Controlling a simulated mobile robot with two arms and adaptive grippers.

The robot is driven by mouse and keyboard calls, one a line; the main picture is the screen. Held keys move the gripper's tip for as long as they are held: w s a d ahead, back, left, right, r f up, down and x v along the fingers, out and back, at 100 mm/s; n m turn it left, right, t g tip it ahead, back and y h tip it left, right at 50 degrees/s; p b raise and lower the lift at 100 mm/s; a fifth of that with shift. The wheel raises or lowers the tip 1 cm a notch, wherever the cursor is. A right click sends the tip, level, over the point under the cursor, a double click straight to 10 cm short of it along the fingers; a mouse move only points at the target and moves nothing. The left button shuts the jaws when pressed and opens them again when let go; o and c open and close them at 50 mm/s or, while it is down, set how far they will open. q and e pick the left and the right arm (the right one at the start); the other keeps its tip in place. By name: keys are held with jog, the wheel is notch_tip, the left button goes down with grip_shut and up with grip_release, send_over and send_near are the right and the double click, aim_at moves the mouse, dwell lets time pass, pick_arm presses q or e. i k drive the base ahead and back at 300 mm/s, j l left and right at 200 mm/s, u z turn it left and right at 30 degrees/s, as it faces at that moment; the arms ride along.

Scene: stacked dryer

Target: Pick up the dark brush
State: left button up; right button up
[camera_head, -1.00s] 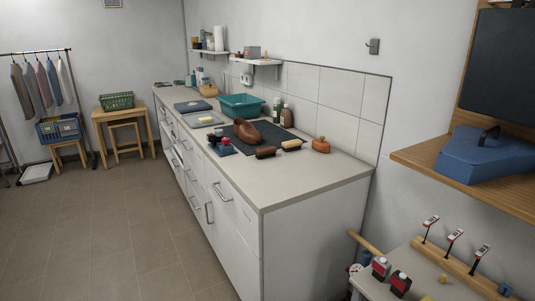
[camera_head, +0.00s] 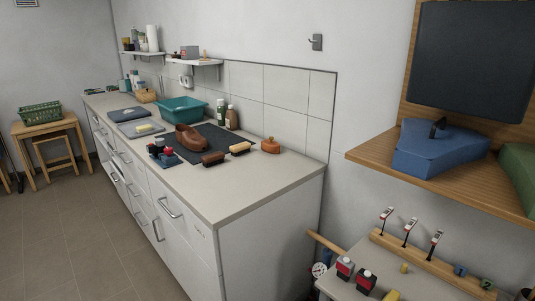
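The dark brush (camera_head: 213,159) is a small brown brush lying on the counter (camera_head: 240,190), near the front edge of a dark mat (camera_head: 217,138). A lighter brush with pale bristles (camera_head: 240,148) lies to its right, apart from it. A brown shoe (camera_head: 188,138) rests on the mat behind and to the left. Neither of my grippers shows in the head view.
A small blue tray with bottles (camera_head: 163,153) stands left of the dark brush. An orange-brown round pot (camera_head: 270,145) stands to the right. A teal basin (camera_head: 181,108) is farther back. A wooden shelf (camera_head: 385,160) and low bench (camera_head: 345,285) are at right; floor (camera_head: 60,230) is clear at left.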

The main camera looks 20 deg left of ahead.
aim_at(211, 159)
jog(key=i+j+z, duration=0.2)
jog(key=j+z, duration=0.25)
jog(key=j, duration=0.85)
jog(key=j+z, duration=0.45)
jog(key=j, duration=0.8)
